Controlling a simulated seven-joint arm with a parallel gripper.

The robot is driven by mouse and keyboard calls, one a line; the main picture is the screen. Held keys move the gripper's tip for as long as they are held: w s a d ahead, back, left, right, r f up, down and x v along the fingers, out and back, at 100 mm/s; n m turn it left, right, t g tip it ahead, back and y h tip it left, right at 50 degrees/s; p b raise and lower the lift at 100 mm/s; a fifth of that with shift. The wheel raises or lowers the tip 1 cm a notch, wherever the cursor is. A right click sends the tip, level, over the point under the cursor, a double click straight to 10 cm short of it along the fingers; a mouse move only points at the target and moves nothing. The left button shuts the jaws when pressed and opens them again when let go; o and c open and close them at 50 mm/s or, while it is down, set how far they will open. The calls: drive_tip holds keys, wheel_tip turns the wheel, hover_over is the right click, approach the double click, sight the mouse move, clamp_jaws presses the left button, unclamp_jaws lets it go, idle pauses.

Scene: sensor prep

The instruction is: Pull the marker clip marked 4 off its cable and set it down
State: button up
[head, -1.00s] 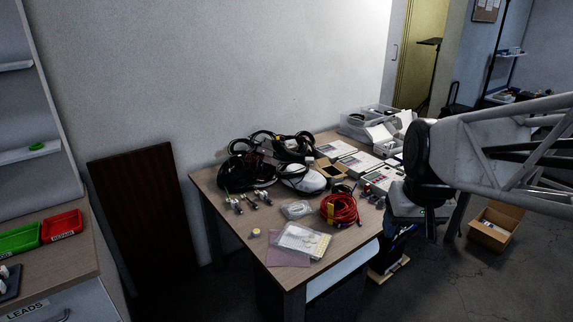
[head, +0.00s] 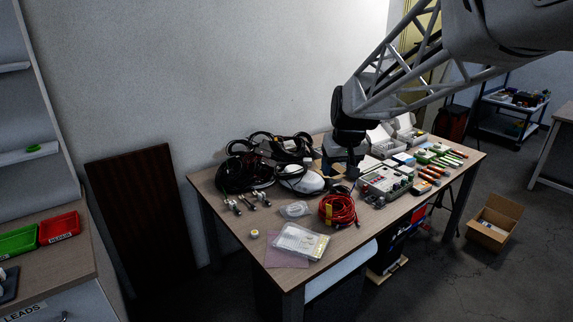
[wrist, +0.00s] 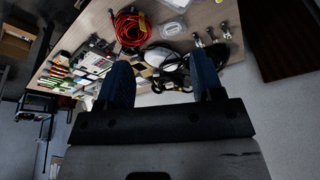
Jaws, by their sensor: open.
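No clip marked 4 can be made out in either view. Black cables (head: 240,172) lie coiled at the back left of the table, and a red cable coil (head: 338,210) lies near the table's middle. The red coil also shows in the wrist view (wrist: 131,27). My gripper (wrist: 162,82) is open and empty, its two blue fingers apart in the wrist view. In the head view it is above the table's back middle, its fingers hardly discernible against the dark wrist. The table objects lie well beyond the fingertips.
The wooden table (head: 350,240) is crowded. It holds a clear case (head: 301,241), small metal connectors (head: 246,202), a grey box with buttons (head: 385,182) and several hand tools (head: 437,165). Its front left edge is mostly bare. Green (head: 18,240) and red (head: 59,227) bins stand left.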

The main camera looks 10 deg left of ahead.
drive_tip(key=w+a+f+n, duration=0.1)
drive_tip(key=w+a+f, duration=0.4)
drive_tip(key=w+a, duration=0.5)
drive_tip(key=n+y, duration=0.2)
drive_tip(key=n, duration=0.2)
approach(232, 202)
drive_tip(key=shift+x, duration=0.9)
drive_tip(key=shift+w+a+f, duration=0.25)
drive_tip(key=shift+a+f, duration=0.05)
drive_tip(key=shift+f, duration=0.15)
drive_tip(key=shift+x, duration=3.75)
drive_tip(key=shift+d, duration=0.1)
